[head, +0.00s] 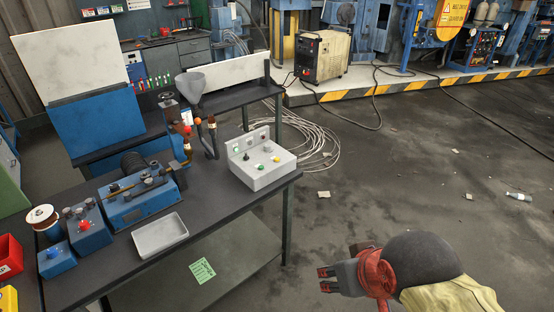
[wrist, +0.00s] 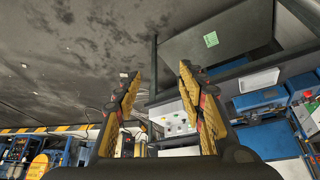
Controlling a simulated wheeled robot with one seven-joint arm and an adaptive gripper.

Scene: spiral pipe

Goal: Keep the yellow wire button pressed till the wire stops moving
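The white control box (head: 270,175) stands near the right end of the dark workbench. Its yellow button (head: 276,159) is at the right of its top, with green, red and other small buttons around it. The box also shows between my fingers in the wrist view (wrist: 173,121), where I cannot clearly tell the yellow button apart. My gripper (head: 323,279) is open and empty, to the right of the bench and apart from the box. Its two spread fingers show in the wrist view (wrist: 156,75). A copper-coloured wire or tube (head: 122,188) lies at the blue machine; its motion cannot be told.
Coiled cable (head: 318,145) lies on the floor behind. The floor right of the bench is mostly clear.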

